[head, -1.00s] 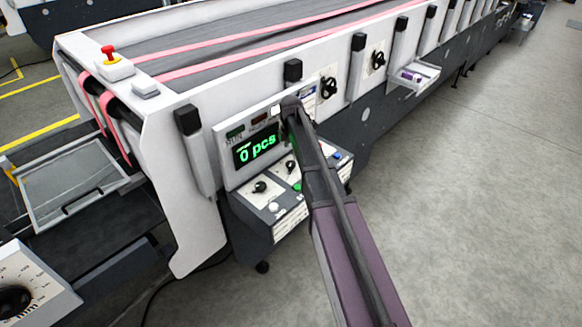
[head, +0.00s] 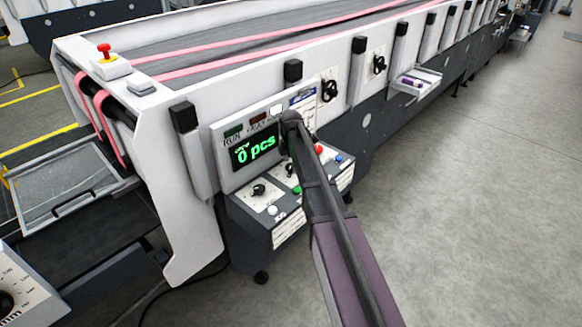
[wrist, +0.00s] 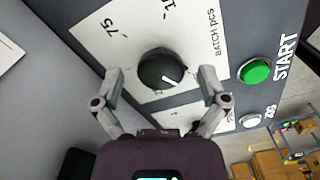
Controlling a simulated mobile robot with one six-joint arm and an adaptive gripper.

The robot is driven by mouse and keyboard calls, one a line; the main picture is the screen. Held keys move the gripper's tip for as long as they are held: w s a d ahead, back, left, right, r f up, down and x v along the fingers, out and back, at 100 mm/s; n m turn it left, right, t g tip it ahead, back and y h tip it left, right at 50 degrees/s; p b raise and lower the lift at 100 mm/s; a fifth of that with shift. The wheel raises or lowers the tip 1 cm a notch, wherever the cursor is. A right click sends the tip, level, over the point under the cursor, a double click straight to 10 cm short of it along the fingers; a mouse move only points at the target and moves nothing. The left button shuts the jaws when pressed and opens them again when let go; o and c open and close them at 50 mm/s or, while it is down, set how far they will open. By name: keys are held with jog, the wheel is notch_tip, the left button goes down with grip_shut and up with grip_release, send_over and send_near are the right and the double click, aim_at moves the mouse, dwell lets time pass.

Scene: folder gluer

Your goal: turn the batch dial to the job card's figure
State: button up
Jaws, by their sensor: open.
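In the wrist view the batch dial (wrist: 160,70) is a round black knob with a white pointer line, on a white plate marked "BATCH pcs". A "75" and a cut-off figure starting with 1 show; the pointer faces lower right in the picture, away from both. My gripper (wrist: 161,78) is open, with one finger on each side of the dial; I cannot tell whether they touch it. In the head view my arm covers the gripper and most of the dial. The display (head: 254,152) reads "0 pcs". The blue-headed card (head: 303,103) is too small to read.
A green START button (wrist: 256,71) and a white button (wrist: 250,121) lie close to the right finger. In the head view another black dial (head: 259,190) and a red button (head: 319,149) share the panel. Open floor (head: 470,220) lies to the right.

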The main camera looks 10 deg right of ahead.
jog(key=c, duration=1.1)
jog(key=shift+c, duration=0.2)
